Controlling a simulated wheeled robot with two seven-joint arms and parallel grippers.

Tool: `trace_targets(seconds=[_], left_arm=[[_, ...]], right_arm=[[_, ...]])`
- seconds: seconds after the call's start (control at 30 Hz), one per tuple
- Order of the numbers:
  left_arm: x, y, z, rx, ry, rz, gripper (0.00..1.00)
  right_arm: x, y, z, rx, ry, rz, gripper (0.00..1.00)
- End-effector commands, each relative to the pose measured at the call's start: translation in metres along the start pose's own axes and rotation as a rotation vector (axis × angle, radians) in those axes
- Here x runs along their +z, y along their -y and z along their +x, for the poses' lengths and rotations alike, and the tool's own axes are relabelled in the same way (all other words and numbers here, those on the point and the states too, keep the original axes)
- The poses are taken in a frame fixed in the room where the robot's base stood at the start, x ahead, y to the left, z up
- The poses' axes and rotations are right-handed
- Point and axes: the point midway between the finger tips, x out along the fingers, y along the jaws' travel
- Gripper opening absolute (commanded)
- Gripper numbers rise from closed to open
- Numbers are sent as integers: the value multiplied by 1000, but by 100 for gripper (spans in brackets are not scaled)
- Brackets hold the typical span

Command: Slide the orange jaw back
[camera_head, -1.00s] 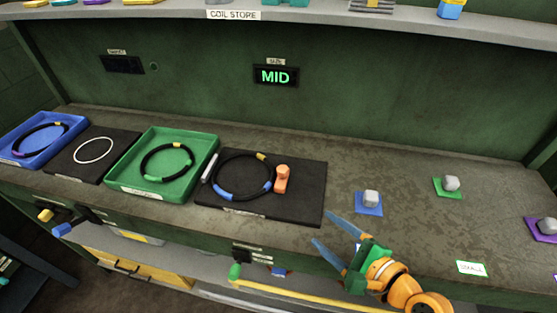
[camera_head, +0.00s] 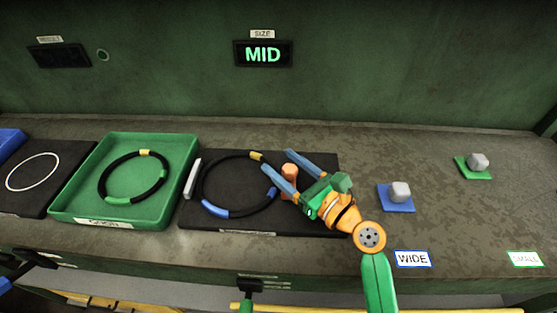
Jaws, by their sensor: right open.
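The orange jaw (camera_head: 289,171) stands on the black mat (camera_head: 235,228), at the right side of a black ring (camera_head: 239,210) with blue and yellow bands. My right gripper (camera_head: 277,161) is open over the mat, with its blue fingers to either side of the jaw in the picture. I cannot tell whether they touch it. The near finger overlaps the ring's right edge in the picture, and the fingers hide part of the jaw. A pale bar (camera_head: 193,178) stands at the mat's left side. My left gripper is not in view.
A green tray (camera_head: 72,202) with another black ring (camera_head: 133,177) lies to the left. A grey block on a blue pad (camera_head: 397,205) and another on a green pad (camera_head: 473,174) stand to the right. A lit sign (camera_head: 263,54) reads MID.

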Motion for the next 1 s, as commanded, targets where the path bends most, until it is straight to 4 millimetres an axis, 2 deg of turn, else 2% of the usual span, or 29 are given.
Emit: trace_targets(seconds=[0.1, 0.33, 0.37, 0.6, 1.0], left_arm=[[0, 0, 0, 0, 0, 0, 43], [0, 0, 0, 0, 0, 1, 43], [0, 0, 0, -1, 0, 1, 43], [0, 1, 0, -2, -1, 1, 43], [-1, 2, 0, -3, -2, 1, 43]], right_arm=[[0, 0, 11, 0, -1, -1, 68], [-1, 0, 13, 0, -2, -2, 68], [-1, 0, 13, 0, -2, -2, 63], [-1, 0, 13, 0, -2, -2, 0], [-1, 0, 13, 0, -2, -3, 0]])
